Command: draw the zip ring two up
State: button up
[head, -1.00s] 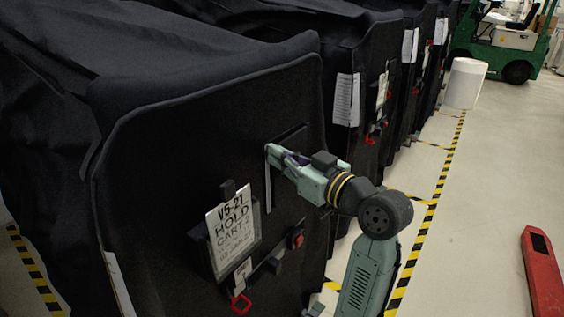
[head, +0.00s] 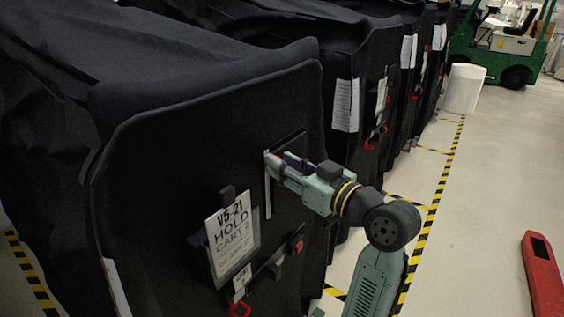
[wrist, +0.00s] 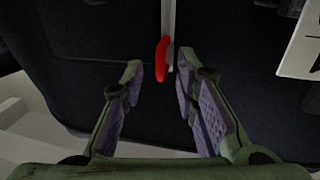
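The red zip ring (wrist: 163,60) hangs at the end of a pale zip strip (wrist: 168,18) on a black cart cover. My gripper is open, with a gap on both sides of the ring. In the head view my gripper (head: 277,166) is at the front of the near black cover (head: 160,160), over the upper part of the pale strip (head: 267,195). There the fingers mostly hide the ring.
A "V5-21 HOLD CART 2" card (head: 231,235) hangs in a holder lower left of my gripper. A red loop (head: 240,310) and a red knob (head: 298,246) are below. More covered carts stand behind. The floor right of the striped line (head: 434,205) is mostly clear.

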jog(key=v, duration=1)
jog(key=shift+s+d, duration=0.25)
jog(key=shift+s, duration=0.05)
